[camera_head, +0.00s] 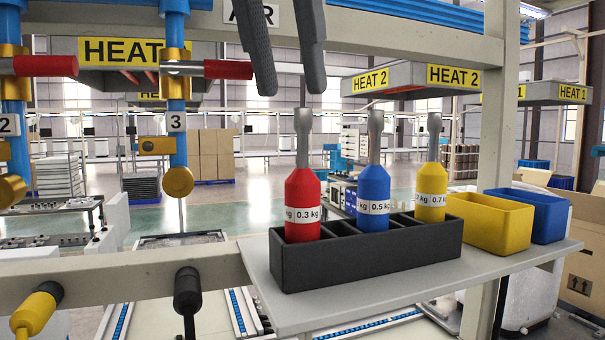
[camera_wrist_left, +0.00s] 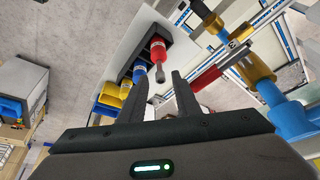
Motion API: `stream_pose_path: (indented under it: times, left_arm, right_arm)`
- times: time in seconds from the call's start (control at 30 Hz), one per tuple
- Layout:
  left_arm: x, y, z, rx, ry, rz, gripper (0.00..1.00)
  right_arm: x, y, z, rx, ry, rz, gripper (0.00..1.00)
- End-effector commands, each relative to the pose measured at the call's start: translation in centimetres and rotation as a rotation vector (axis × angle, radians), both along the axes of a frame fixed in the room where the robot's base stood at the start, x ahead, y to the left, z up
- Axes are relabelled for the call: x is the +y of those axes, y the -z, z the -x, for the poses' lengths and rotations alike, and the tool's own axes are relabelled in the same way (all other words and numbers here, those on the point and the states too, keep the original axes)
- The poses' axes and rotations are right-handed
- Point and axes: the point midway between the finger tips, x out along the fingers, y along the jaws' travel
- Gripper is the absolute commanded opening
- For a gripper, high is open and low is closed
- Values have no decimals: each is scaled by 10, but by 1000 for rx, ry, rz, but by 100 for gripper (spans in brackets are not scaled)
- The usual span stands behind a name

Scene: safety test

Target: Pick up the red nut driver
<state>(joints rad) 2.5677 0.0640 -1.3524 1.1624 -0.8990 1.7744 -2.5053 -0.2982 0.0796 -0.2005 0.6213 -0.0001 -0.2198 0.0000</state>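The red nut driver (camera_head: 302,205) stands upright in the left compartment of a black holder (camera_head: 365,262), with its grey shank pointing up and a 0.3 kg label on its handle. It also shows in the left wrist view (camera_wrist_left: 158,50). My left gripper (camera_head: 291,91) is open and empty, with its fingers pointing down just above the shank tip. In the left wrist view, the shank end lies in line with the gap between my fingertips (camera_wrist_left: 159,81). My right gripper is not in view.
Beside it in the holder stand a blue driver (camera_head: 373,188) and a yellow driver (camera_head: 431,190). A yellow bin (camera_head: 490,225) and a blue bin (camera_head: 549,215) sit right on the grey shelf (camera_head: 330,312). Pipes with red handles (camera_head: 228,69) are at left; a beam crosses above.

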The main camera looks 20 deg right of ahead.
Motion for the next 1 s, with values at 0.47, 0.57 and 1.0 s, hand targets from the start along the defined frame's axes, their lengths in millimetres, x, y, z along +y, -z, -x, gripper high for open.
stream_pose_path:
  times: [0.47,0.57,1.0]
  left_arm:
    - [-7,23,-7,0,0,0,30]
    - [-7,23,-7,0,0,0,30]
    - [-17,59,-19,-1,0,-2,30]
  right_arm:
    - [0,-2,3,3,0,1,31]
    - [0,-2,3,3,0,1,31]
    - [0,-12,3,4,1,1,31]
